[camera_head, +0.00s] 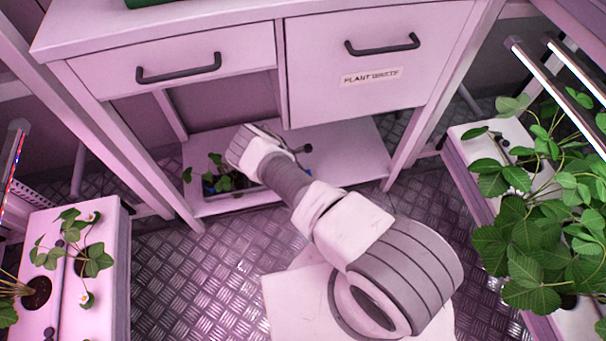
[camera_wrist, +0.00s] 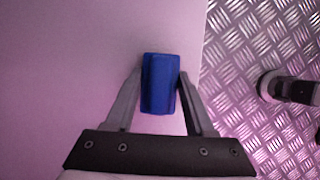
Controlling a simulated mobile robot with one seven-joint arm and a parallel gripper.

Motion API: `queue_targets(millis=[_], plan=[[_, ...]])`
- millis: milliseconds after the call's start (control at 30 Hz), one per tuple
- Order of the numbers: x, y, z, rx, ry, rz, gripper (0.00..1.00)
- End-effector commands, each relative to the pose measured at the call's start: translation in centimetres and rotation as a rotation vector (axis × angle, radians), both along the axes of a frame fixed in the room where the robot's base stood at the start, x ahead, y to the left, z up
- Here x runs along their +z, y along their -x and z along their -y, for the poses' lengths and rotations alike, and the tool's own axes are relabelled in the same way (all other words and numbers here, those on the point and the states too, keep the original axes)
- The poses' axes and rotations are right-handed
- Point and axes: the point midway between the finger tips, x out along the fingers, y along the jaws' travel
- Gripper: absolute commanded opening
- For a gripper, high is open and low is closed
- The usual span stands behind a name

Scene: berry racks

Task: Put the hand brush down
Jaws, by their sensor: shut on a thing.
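In the wrist view my gripper (camera_wrist: 159,80) is shut on a blue block-like piece (camera_wrist: 160,85), which I take to be part of the hand brush. Only this blue part shows; no bristles are visible. A pale flat surface (camera_wrist: 70,60) lies below it, and I cannot tell whether the brush touches it. In the head view my arm reaches into the open space under the workbench, over its lower shelf (camera_head: 350,160). My fingers and the brush are hidden there behind my wrist.
A potted plant in a blue container (camera_head: 222,184) stands on the lower shelf, left of my wrist. The workbench drawer (camera_head: 180,65) and the plant waste bin front (camera_head: 375,60) hang above. Planters stand left (camera_head: 85,285) and right (camera_head: 470,150). The shelf's right part is clear.

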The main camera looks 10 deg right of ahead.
Motion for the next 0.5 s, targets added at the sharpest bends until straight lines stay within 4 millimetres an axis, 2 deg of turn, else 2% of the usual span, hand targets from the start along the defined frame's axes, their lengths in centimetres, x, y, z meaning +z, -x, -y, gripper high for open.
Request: queue_targets(millis=[133, 167, 300, 500], plan=[[-0.40, -0.02, 0.06, 0.000, 0.001, 0.001, 0.10], [-0.32, -0.06, 0.04, 0.000, 0.001, 0.001, 0.60], [-0.32, -0.03, 0.04, -0.001, 0.000, 0.001, 0.84], [-0.32, -0.03, 0.04, -0.001, 0.000, 0.000, 0.84]])
